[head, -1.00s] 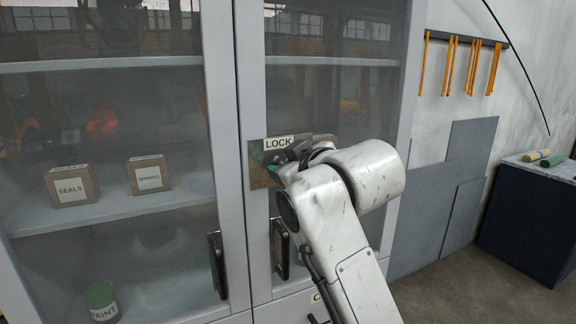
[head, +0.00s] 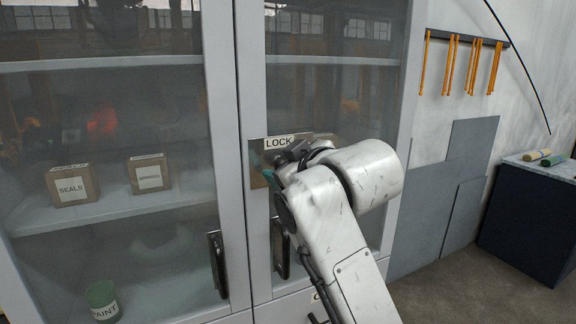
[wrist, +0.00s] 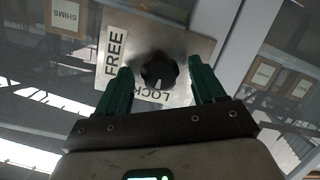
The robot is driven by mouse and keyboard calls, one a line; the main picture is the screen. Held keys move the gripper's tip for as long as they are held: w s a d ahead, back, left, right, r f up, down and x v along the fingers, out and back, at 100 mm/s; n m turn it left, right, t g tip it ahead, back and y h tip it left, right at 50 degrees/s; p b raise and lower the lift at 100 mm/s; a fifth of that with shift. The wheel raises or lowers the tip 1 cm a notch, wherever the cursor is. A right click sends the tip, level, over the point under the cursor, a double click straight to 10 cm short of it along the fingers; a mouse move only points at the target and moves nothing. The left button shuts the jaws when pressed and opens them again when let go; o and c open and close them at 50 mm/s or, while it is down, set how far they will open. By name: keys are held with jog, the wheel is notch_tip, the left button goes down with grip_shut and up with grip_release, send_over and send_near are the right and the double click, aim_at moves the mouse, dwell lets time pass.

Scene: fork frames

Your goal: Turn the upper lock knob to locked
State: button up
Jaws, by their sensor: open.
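The upper lock knob (wrist: 158,70) is round and black, on a metal plate (wrist: 185,48) on the cabinet door. The plate carries a FREE label (wrist: 113,52) and a partly hidden label starting with LOCK (wrist: 150,95). A pale mark on the knob points down in the wrist view, towards the LOCK label. My gripper (wrist: 160,72) is open, with one green finger on each side of the knob; I cannot tell whether they touch it. In the head view the plate (head: 257,158) shows beside my arm, and the knob is hidden.
Two black door handles (head: 217,264) hang below the plate. Glass doors cover shelves with a SEALS box (head: 72,184), another box (head: 149,173) and a PAINT tin (head: 102,300). A dark cabinet (head: 530,225) stands at the right, with open floor before it.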

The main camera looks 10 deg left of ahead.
jog(key=b+v, duration=0.2)
jog(key=v, duration=0.8)
jog(key=shift+s+d, duration=0.2)
jog(key=shift+s, duration=0.1)
jog(key=shift+r, duration=0.1)
jog(key=s+d+f+m+g+h, duration=0.15)
jog(key=d+f, duration=0.35)
jog(key=f, duration=0.6)
jog(key=s+d+f+m+g+h, duration=0.1)
jog(key=s+d+f+m+h, duration=0.3)
jog(key=f, duration=0.6)
jog(key=s+d+f+m+g+y, duration=0.1)
jog(key=d+f+m+g, duration=0.1)
jog(key=d+f, duration=0.65)
jog(key=s+d+f+m+g+h, duration=0.1)
jog(key=s+d+f+g, duration=0.1)
jog(key=s+d+f, duration=0.2)
jog(key=s+d+f+m+g+h, duration=0.1)
jog(key=s+d+f, duration=0.3)
jog(key=s+f, duration=0.7)
jog(key=s+d+f+m+g+h, duration=0.2)
jog(key=s+f, duration=0.6)
jog(key=s, duration=0.7)
jog(key=d+m+g, duration=0.1)
jog(key=d+g, duration=0.1)
jog(key=shift+d+f, duration=0.25)
jog(key=shift+d, duration=0.15)
